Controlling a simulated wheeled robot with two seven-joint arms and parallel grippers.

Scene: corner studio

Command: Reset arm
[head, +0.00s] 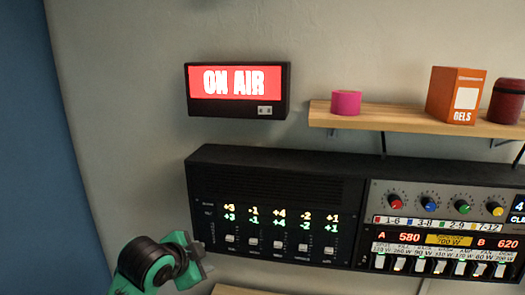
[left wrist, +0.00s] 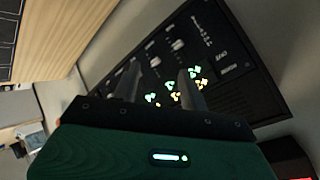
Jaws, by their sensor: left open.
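My left gripper (head: 205,262) comes in at the bottom of the head view, just left of and below the slider panel (head: 265,165). In the left wrist view its two grey fingers (left wrist: 158,88) stand apart with nothing between them. The black slider panel (left wrist: 245,75) lies beyond the fingertips, with its lit digits seen between and beside them. I cannot tell how large the gap to the panel is. My right gripper is in neither view.
A lit ON AIR sign (head: 237,82) hangs above the panel. A wooden shelf (head: 400,122) at right holds a pink roll (head: 346,102), an orange GELS box (head: 456,95) and a dark red cylinder (head: 507,101). A rack with knobs and switches (head: 445,225) adjoins the panel.

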